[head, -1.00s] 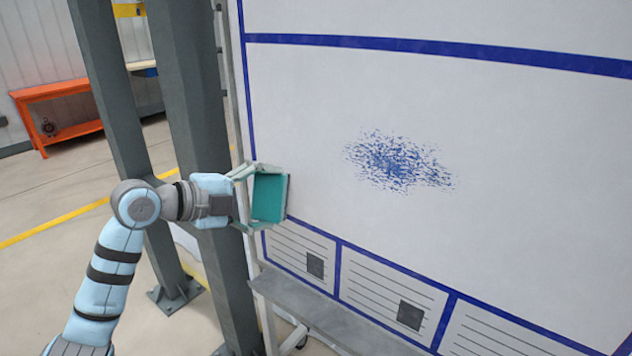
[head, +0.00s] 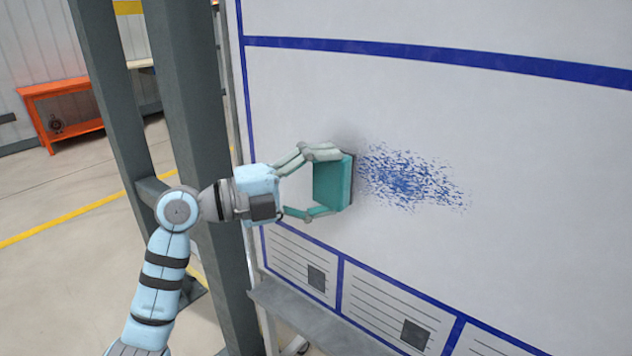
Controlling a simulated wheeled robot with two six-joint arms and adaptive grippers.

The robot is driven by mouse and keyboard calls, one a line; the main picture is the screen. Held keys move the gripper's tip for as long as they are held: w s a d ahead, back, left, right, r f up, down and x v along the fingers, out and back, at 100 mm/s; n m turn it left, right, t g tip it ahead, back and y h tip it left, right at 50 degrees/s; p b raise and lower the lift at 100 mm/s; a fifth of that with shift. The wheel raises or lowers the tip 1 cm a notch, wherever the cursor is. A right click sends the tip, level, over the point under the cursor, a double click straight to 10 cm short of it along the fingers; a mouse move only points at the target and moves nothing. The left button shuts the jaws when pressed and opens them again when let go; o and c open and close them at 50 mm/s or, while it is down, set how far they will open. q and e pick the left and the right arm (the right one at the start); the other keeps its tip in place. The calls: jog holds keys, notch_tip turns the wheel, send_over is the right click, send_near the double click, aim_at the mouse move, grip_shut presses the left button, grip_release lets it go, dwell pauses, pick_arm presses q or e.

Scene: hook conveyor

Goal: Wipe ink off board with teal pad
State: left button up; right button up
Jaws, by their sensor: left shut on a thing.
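The whiteboard (head: 520,140) fills the right of the head view, with blue border lines. A speckled blue ink patch (head: 415,180) lies on its middle panel. My left gripper (head: 325,182) is shut on the teal pad (head: 330,184), with one finger above and one below it. The pad's dark face is turned to the board at the left edge of the ink. It appears to be at or very near the surface; exact contact is hard to tell. The pad hides part of the board behind it. My right gripper is not in view.
A grey ledge (head: 300,318) runs along the board's lower edge, below printed boxes with lines. Grey steel posts (head: 190,120) stand left of the board, close to my left arm. An orange bench (head: 62,105) stands far back left on open floor.

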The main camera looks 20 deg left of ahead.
pick_arm(q)
jog(key=shift+s+a, duration=0.1)
jog(key=shift+s, duration=0.1)
jog(key=shift+w+d, duration=0.2)
jog(key=shift+w, duration=0.3)
jog(key=shift+w+d, duration=0.2)
jog(key=shift+w, duration=0.25)
dwell(0.4)
